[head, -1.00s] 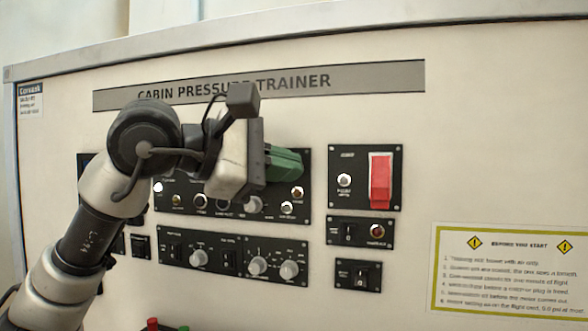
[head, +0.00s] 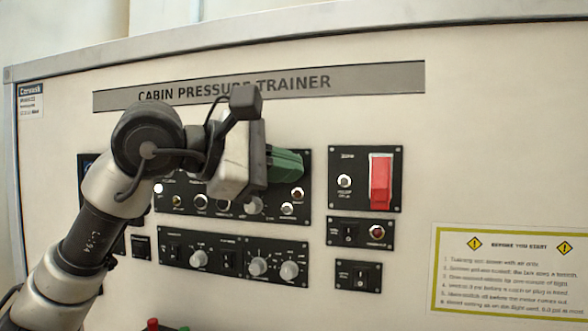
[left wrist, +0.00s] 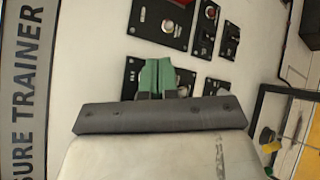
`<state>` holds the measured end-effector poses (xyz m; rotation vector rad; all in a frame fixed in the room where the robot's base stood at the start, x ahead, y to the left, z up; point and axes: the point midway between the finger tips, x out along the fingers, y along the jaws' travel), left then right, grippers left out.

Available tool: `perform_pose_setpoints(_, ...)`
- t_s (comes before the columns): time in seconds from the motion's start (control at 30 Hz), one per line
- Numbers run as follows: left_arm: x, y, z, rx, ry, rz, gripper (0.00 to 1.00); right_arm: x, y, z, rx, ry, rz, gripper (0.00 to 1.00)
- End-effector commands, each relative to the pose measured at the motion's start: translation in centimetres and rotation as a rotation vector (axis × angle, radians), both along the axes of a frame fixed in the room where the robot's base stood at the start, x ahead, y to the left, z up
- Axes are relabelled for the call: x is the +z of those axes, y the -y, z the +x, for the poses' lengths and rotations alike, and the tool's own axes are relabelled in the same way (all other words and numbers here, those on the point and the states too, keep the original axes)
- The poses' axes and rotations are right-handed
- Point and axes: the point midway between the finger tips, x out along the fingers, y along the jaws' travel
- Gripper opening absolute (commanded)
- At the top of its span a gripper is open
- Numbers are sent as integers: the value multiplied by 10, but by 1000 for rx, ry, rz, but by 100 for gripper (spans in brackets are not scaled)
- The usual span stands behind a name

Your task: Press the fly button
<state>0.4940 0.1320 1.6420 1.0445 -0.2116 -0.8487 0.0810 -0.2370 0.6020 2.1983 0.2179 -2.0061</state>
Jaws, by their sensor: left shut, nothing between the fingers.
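The trainer's upper wide control panel (head: 235,207) is black, with a row of small round buttons, lamps and a knob. The small labels are too blurred to tell which control is the fly button. My left gripper (head: 299,165) has green fingers and is shut and empty. It is in front of the upper right part of this panel and hides some of it. In the left wrist view, the green fingertips (left wrist: 158,74) are together over a black panel, and the gripper body covers what lies below. I cannot tell whether they touch it. My right gripper is not in view.
To the right is a panel with a red switch cover (head: 381,182) and a round white button (head: 344,181). Below it are two small switch panels. A lower knob panel (head: 233,253) sits under the upper one. A yellow-bordered notice (head: 510,270) is at the lower right.

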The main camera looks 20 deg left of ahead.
Motion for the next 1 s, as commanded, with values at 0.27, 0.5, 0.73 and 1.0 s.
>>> perform_pose_setpoints(0.27,0,0,4,0,0,0,0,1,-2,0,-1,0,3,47)
perform_pose_setpoints(0.5,0,0,4,0,-1,-1,0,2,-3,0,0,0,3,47)
perform_pose_setpoints(0.73,0,0,7,-1,0,-1,0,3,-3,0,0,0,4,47)
perform_pose_setpoints(1.0,0,0,10,0,-1,-1,0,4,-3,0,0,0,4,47)
